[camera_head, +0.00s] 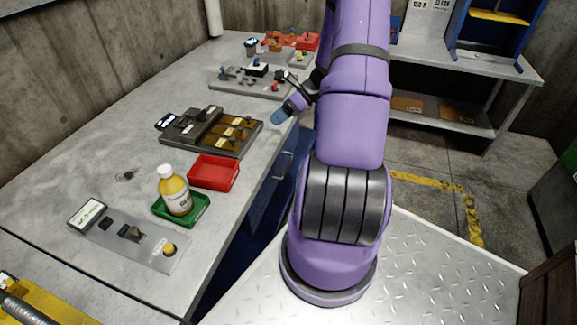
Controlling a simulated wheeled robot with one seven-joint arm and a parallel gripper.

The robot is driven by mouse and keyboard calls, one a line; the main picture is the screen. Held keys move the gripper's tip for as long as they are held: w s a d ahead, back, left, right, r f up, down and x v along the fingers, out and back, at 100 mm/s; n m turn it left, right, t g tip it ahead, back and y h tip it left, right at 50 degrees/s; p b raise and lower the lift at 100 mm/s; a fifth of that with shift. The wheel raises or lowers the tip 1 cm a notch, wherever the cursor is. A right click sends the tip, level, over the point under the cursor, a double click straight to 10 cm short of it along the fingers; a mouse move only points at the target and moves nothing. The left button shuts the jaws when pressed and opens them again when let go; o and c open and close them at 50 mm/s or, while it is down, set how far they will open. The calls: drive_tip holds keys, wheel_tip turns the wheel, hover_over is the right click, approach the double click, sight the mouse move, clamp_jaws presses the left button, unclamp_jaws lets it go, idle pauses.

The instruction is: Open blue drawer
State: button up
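The dark blue drawer front (265,206) shows below the right edge of the grey workbench. A curved metal handle (283,165) stands out from the blue front, just below the table top. The drawer looks closed, but my purple arm hides much of that side. My gripper (287,108) is beyond the handle, near the bench's right edge and higher in the picture. A blue fingertip points down to the left. The rest of the gripper is partly hidden by my arm, so I cannot tell how far its fingers are apart. No contact with the handle shows.
The workbench (75,165) carries a red tray (214,173), a bottle (174,190) on a green tray (190,213), a grey control panel (129,236) and a dark brown block device (212,132). A metal shelf (440,110) stands behind right. Floor between is clear.

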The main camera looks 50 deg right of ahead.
drive_tip(key=s+d+f+m+t, duration=0.4)
drive_tip(key=d+f+m, duration=0.3)
drive_tip(key=f, duration=0.4)
drive_tip(key=m+t+h, duration=0.5)
drive_tip(key=m, duration=0.6)
approach(289, 164)
drive_tip(key=x, duration=1)
drive_tip(key=shift+a+f, duration=0.1)
drive_tip(key=shift+f, duration=0.15)
clamp_jaws()
